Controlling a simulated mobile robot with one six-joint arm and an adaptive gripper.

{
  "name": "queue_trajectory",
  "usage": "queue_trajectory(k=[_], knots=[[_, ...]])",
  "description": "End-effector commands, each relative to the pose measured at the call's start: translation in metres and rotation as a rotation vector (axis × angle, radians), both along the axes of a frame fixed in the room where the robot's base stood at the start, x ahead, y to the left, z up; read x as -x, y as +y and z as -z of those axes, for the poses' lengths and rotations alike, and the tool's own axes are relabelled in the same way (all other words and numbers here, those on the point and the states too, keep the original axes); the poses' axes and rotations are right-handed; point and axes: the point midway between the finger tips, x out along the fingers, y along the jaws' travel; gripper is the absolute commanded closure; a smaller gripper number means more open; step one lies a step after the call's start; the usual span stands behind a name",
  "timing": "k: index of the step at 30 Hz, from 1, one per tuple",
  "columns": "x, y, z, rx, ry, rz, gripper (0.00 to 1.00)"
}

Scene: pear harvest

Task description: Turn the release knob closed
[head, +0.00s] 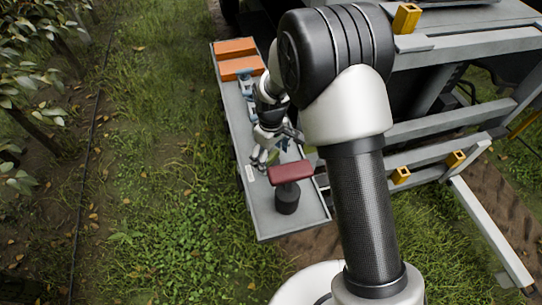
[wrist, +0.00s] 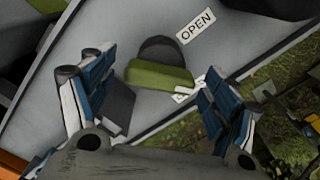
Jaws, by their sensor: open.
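A green bar-shaped knob (wrist: 160,76) on a dark round base (wrist: 158,48) stands on the grey panel in the wrist view. A white label reading OPEN (wrist: 195,26) lies beyond it, up and to the right. A small white piece (wrist: 201,82) shows at the bar's right end; I cannot tell if it is a pointer. My gripper (wrist: 160,92) is open, its blue-padded fingers on either side of the green bar with gaps, not visibly touching it. In the head view my gripper (head: 273,158) is low over the grey shelf and mostly hides the green knob.
A dark red bar (head: 290,173) on a black post (head: 287,200) stands on the shelf near my gripper. Orange blocks (head: 240,68) lie at the shelf's far end. The grey shelf (head: 290,228) joins a metal frame (head: 440,125) on the right. Grass lies to the left.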

Motion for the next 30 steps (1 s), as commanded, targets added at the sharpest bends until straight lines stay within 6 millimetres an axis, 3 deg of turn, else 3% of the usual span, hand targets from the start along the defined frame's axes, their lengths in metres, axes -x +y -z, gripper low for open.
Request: queue_trajectory(k=[6, 25, 30], knots=[[-0.0002, 0.0001, -0.0004, 0.0, 0.0, 0.0, 0.21], [-0.0001, 0.0, -0.0005, 0.0, 0.0, 0.0, 0.63], [-0.0001, 0.0, -0.0007, 0.0, 0.0, 0.009, 0.64]])
